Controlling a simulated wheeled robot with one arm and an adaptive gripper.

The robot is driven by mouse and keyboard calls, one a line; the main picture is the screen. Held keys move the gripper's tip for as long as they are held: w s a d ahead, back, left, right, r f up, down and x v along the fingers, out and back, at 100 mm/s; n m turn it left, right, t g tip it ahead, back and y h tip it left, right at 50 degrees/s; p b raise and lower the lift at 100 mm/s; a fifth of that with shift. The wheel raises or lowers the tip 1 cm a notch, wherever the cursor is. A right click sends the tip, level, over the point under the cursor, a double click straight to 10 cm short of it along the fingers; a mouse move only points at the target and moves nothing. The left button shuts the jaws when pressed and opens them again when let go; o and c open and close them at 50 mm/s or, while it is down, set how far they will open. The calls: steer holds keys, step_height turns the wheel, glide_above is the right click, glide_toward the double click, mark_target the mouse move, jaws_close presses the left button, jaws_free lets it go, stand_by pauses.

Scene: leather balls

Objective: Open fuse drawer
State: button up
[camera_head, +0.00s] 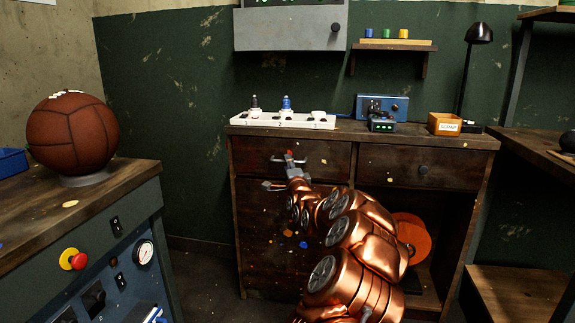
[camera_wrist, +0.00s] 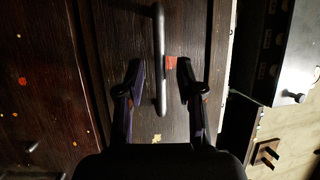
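A dark wooden cabinet (camera_head: 375,134) has two upper drawers side by side. The left drawer (camera_head: 328,158) is closed, and my gripper (camera_head: 280,172) is at its front. In the wrist view this drawer front (camera_wrist: 205,25) fills the middle, with a dark metal bar handle (camera_wrist: 159,40) and a small red mark beside it. My gripper (camera_wrist: 159,70) is open there, one finger on each side of the handle, with gaps showing. The right drawer (camera_head: 450,174) is closed and has a round knob. I see no readable fuse label on either drawer.
A white fuse-like strip (camera_head: 283,119), a blue device (camera_head: 383,106) and an orange box (camera_head: 444,123) stand on the cabinet top. A leather ball (camera_head: 72,133) rests on the left bench (camera_head: 110,186). A wooden bench stands at right.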

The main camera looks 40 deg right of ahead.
steer(key=shift+x, duration=0.95)
steer(key=shift+w+d+r, duration=0.1)
steer(key=shift+w+d, duration=0.1)
steer(key=shift+w, duration=0.05)
jaws_close()
